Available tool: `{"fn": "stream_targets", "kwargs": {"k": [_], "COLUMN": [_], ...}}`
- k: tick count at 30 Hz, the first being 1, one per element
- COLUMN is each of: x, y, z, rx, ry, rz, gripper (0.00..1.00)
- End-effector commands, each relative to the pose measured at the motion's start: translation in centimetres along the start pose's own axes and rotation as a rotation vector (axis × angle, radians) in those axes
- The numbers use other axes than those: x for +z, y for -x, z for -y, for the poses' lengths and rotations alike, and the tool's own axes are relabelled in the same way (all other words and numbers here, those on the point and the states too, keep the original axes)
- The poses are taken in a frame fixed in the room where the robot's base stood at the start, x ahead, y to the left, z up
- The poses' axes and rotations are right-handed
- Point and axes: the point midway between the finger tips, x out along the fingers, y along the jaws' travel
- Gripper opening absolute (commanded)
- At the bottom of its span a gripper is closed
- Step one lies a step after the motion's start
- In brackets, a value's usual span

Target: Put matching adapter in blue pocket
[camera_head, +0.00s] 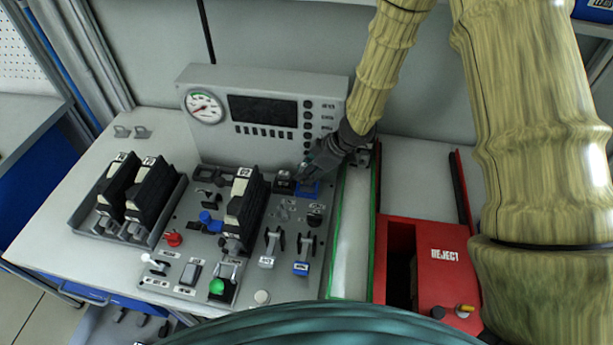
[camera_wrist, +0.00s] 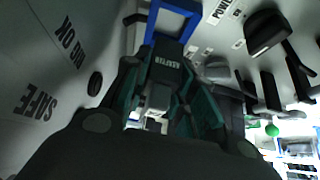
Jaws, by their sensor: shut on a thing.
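My gripper (camera_head: 312,168) is over the back of the grey control panel, beside the blue pocket (camera_head: 308,190). In the wrist view my gripper (camera_wrist: 160,82) is shut on a dark adapter (camera_wrist: 167,68) with a printed label, its fingers on either side of it. The blue pocket (camera_wrist: 181,6) shows there as a blue frame just beyond the adapter. The adapter's end overlaps the near side of the frame; I cannot tell whether it is inside or above it. In the head view the held adapter is mostly hidden by my gripper.
A dark block (camera_head: 284,183) sits left of the blue pocket. A gauge console (camera_head: 262,110) stands close behind. Tall black units (camera_head: 243,208) and levers (camera_head: 273,243) rise from the panel. A red reject bin (camera_head: 446,275) is at the right; a green-edged pale strip (camera_head: 350,235) lies between.

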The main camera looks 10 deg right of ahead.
Motion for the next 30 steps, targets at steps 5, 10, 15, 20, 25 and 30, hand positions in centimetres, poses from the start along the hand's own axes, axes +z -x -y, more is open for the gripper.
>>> {"fn": "stream_targets", "kwargs": {"k": [5, 10, 15, 20, 25, 30], "x": [0.9, 1.3, 1.3, 1.4, 1.6, 1.8], "y": [-1.6, -2.2, -2.2, -2.4, -2.7, -3.0], "z": [0.0, 0.0, 0.0, 0.0, 0.0, 0.0], "rx": [-0.001, -0.001, -0.001, -0.001, -0.001, -0.001], "ry": [-0.001, 0.000, 0.000, 0.001, 0.001, 0.001], "rz": [-0.001, -0.001, -0.001, -0.001, 0.000, 0.000], "gripper": [0.01, 0.01, 0.01, 0.01, 0.01, 0.01]}}
